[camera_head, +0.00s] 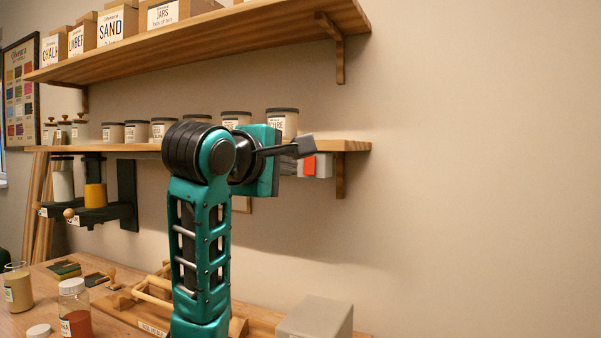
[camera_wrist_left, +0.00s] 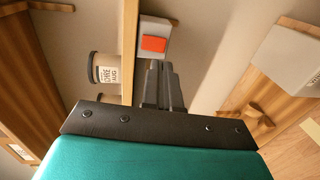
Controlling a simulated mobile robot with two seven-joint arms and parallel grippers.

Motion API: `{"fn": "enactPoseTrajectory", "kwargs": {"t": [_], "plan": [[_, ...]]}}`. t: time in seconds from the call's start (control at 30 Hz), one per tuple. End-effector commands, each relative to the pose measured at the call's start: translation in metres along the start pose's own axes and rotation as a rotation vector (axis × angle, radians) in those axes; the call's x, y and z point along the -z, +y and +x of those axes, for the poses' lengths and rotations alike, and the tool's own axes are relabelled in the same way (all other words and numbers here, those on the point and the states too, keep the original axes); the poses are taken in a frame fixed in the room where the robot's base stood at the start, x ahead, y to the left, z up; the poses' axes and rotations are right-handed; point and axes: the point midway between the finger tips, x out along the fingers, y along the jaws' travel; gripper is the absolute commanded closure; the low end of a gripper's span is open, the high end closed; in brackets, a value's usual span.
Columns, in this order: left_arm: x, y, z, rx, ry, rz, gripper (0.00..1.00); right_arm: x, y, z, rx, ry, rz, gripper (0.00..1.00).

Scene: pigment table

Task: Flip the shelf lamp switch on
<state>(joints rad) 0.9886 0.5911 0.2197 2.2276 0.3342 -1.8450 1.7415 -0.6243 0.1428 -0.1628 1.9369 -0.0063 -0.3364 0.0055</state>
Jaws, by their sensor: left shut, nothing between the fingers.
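The shelf lamp switch is a light grey box (camera_head: 325,166) with a red rocker (camera_head: 309,166), mounted under the right end of the lower shelf. In the left wrist view the grey box (camera_wrist_left: 156,27) and its red rocker (camera_wrist_left: 153,44) lie just beyond my fingertips. My left gripper (camera_head: 308,147) is shut and empty, close beside the switch. Its dark fingers also show in the left wrist view (camera_wrist_left: 160,66). I cannot tell whether they touch the switch, nor which way the rocker is tilted. My right gripper is in no view.
The lower shelf (camera_head: 352,146) carries several lidded jars, one (camera_head: 283,123) close behind my gripper. A wooden bracket (camera_head: 339,180) stands right of the switch. The upper shelf (camera_head: 250,38) holds labelled boxes. A grey box (camera_head: 318,315) sits below on the table. The wall at right is clear.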

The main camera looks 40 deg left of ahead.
Motion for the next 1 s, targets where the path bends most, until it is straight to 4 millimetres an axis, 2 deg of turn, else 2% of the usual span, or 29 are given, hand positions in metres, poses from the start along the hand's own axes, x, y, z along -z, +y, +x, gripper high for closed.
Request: {"fn": "enactPoseTrajectory", "kwargs": {"t": [0.1,0.33,0.5,0.83,1.0], "plan": [[0.001,0.0,0.025,0.006,0.002,0.002,1.0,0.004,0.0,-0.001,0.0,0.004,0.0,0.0],[0.0,0.001,0.056,0.003,0.001,0.0,1.0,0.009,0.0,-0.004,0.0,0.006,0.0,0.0],[0.0,0.001,0.063,0.001,0.001,-0.001,1.0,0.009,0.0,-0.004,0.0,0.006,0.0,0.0],[0.0,0.0,0.063,-0.003,0.0,-0.001,1.0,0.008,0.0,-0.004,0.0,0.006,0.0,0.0],[-0.001,-0.007,0.068,-0.07,-0.005,-0.002,1.0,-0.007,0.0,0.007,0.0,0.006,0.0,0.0]]}}
